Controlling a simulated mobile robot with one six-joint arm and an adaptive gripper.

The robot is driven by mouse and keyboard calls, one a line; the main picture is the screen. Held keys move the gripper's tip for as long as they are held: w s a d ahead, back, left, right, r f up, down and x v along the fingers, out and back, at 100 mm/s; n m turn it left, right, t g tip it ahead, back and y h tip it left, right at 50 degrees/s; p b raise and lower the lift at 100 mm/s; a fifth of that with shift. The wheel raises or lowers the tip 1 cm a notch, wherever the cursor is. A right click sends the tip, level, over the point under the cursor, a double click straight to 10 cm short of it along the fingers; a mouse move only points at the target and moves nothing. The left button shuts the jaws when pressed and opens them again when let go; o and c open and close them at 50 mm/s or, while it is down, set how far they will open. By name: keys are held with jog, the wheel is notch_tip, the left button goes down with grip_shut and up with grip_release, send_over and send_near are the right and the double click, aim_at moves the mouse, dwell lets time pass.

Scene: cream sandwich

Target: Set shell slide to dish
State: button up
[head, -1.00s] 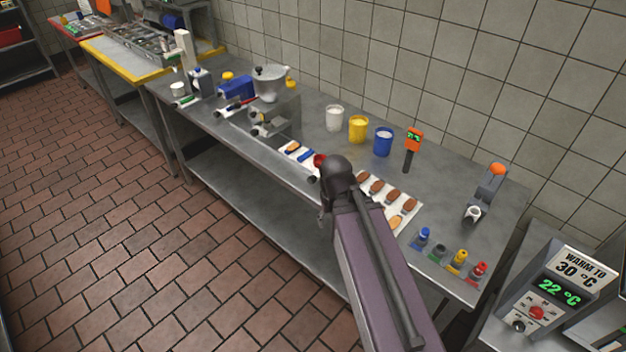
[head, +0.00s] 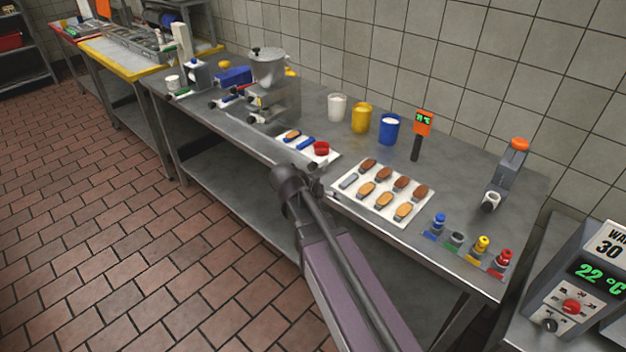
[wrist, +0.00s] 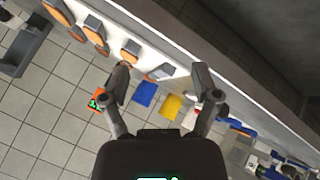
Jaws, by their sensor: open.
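Shell-like pieces (head: 401,182), brown and tan, lie in rows on a white tray (head: 428,205), each with a grey part. One grey piece (head: 349,181) at the tray's left side has no shell on it. A small red dish (head: 321,148) sits on a smaller white tray (head: 331,160) to the left. I cannot tell which part is the shell slide. In the wrist view, my gripper (wrist: 163,76) is open and empty, its fingers apart near the tray edge; a grey piece (wrist: 161,71) shows between them. In the head view my arm hides most of it.
White (head: 337,107), yellow (head: 361,118) and blue (head: 388,129) tubs stand behind the trays, beside an orange thermometer (head: 423,123). A hopper machine (head: 268,70) stands left. Coloured knobs (head: 481,245) line the right front edge. A grey device (head: 505,175) stands right.

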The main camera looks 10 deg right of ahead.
jog(key=w+a+f+m+t+h+b, duration=0.2)
jog(key=w+a+f+t+h+b, duration=0.15)
jog(key=w+b, duration=0.4)
jog(key=m+t+h+b, duration=0.1)
jog(key=t+h+b, duration=0.25)
jog(key=b, duration=0.35)
send_near(310, 168)
jog(key=s, duration=0.2)
jog(key=shift+w+a+m+t+b, duration=0.1)
jog(key=shift+a+m+t+b, duration=0.2)
jog(key=shift+a, duration=0.7)
jog(key=shift+d, duration=0.1)
jog(key=x, duration=1.3)
jog(key=shift+w+d+f, duration=0.2)
jog(key=shift+w+f, duration=0.05)
jog(key=shift+w, duration=0.1)
grip_shut()
